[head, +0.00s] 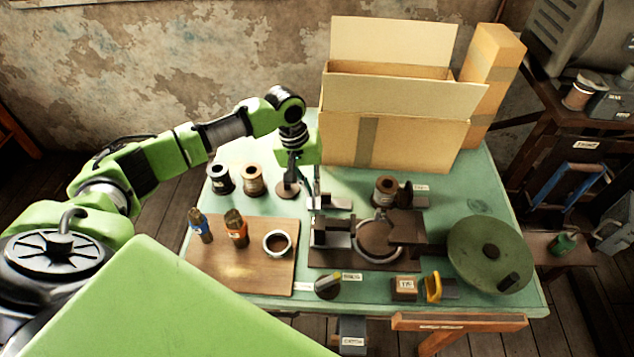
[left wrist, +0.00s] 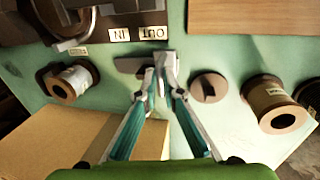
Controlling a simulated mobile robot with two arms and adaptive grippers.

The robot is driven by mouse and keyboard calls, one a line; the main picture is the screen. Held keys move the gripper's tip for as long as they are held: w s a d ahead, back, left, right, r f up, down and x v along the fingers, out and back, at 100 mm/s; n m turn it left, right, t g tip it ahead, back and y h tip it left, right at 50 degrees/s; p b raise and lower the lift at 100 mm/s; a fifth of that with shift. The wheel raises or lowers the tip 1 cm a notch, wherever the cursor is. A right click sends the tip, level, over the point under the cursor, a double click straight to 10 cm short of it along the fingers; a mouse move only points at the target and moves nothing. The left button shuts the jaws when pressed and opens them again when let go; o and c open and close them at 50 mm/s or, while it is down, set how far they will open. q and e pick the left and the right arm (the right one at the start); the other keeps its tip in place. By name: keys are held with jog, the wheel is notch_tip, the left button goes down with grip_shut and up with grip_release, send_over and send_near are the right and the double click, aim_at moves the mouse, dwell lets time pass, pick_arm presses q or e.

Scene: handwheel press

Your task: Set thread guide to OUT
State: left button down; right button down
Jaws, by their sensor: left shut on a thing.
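The thread guide shows in the left wrist view as a grey metal piece (left wrist: 130,65) below two small upside-down labels. The OUT label (left wrist: 153,32) is on the right and the IN label (left wrist: 119,34) on the left. My left gripper (left wrist: 166,60) is shut on the guide's upright part, nearer the OUT side; the fingers partly hide it. In the head view my left gripper (head: 315,192) points down at the table beside the guide's base (head: 338,202). The exact stop of the guide cannot be told. My right gripper is in neither view.
The press (head: 378,238) with its green handwheel (head: 490,254) stands right of the gripper. Cardboard boxes (head: 400,140) stand behind. Spools (head: 253,181) and a round knobbed disc (left wrist: 208,86) are close by.

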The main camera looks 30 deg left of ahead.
pick_arm(q)
jog(key=c, duration=2.2)
grip_release()
jog(key=shift+s+a, duration=0.1)
jog(key=shift+a, duration=0.1)
jog(key=shift+o, duration=0.2)
jog(key=shift+a, duration=0.1)
jog(key=shift+r, duration=0.2)
notch_tip(320, 180, up, 11)
jog(key=s+a, duration=0.1)
jog(key=a, duration=0.1)
jog(key=shift+r, duration=0.2)
jog(key=shift+s+f, duration=0.1)
jog(key=shift+s, duration=0.05)
